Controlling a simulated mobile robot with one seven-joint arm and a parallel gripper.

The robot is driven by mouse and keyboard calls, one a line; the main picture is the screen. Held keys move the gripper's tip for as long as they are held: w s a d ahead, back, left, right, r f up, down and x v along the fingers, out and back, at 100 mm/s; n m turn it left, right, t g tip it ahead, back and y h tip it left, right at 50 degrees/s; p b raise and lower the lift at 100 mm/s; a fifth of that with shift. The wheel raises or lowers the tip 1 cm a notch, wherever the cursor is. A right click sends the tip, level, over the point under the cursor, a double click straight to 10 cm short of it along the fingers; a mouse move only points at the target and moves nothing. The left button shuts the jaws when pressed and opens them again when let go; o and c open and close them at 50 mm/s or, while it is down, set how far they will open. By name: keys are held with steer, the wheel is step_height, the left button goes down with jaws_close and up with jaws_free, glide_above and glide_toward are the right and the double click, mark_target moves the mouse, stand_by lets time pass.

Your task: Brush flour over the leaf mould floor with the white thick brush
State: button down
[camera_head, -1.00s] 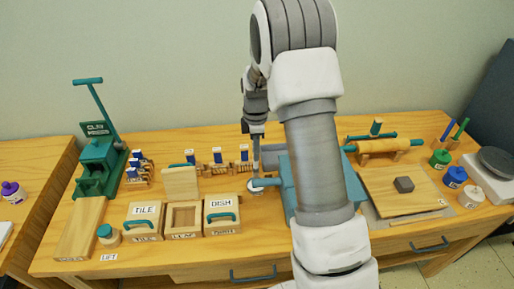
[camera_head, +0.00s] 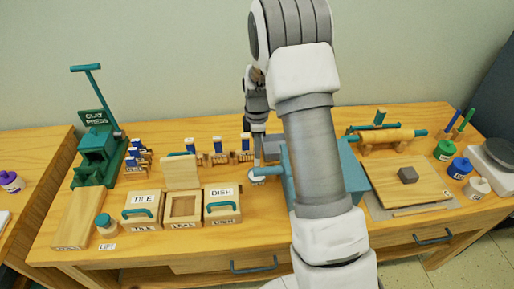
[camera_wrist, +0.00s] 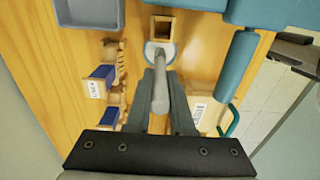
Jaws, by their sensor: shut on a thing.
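The leaf mould (camera_head: 202,208) is a wooden box with its pale lid (camera_head: 181,176) raised behind it, between the boxes marked TILE and DISH. Its recess faces up; I cannot make out any flour in it. My gripper (camera_wrist: 163,98) points down and is shut on a pale grey-white rod (camera_wrist: 168,88), which looks like the white thick brush's handle.
The teal box (camera_head: 352,178) stands close right of my gripper, partly behind my arm. Small blue-topped stamps (camera_head: 217,152) line the back. A green clay press (camera_head: 97,155) stands left. A board with a grey block (camera_head: 407,175) and several jars are right.

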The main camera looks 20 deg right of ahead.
steer(key=shift+f+b, duration=0.5)
steer(key=shift+f, duration=0.1)
stand_by(1.5)
steer(key=shift+r, duration=0.15)
steer(key=shift+r+p, duration=2.2)
steer(key=shift+r, duration=1.2)
